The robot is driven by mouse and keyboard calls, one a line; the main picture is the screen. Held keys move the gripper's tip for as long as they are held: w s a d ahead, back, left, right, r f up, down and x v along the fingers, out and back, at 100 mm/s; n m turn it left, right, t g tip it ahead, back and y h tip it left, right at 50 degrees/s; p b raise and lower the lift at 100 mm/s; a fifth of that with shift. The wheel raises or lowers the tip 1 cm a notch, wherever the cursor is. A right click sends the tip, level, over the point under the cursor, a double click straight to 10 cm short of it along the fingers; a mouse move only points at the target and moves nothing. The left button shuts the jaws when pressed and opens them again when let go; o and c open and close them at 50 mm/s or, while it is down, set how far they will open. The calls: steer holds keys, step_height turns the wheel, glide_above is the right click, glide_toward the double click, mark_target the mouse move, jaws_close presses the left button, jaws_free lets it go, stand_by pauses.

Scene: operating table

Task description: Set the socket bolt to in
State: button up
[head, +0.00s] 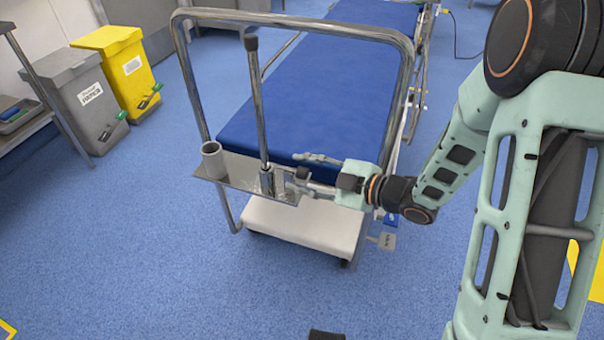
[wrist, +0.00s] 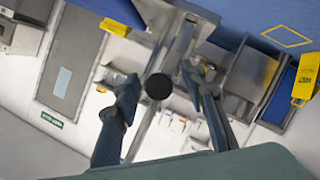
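A small dark knob (head: 302,173), which looks like the end of the socket bolt, sits at the right side of the socket (head: 267,180) at the foot of the upright pole (head: 257,100). How far in the bolt is cannot be made out. My gripper (head: 298,168) reaches in from the right with its fingers apart around the knob. In the wrist view a round black knob (wrist: 158,86) lies between the two separated fingertips (wrist: 160,80), with gaps on both sides. The fingers do not appear to grip it.
The socket is on a metal plate (head: 228,172) with an empty metal cup (head: 213,158) at its left. A curved metal rail (head: 300,28) arches over the blue mattress (head: 320,85). Grey (head: 88,100) and yellow (head: 122,70) bins stand at left.

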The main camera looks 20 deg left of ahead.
mark_target(297, 171)
jaws_close()
stand_by(0.3)
steer(key=shift+w+a, duration=0.1)
steer(key=shift+a, duration=1.3)
jaws_free()
steer(key=shift+a, duration=0.1)
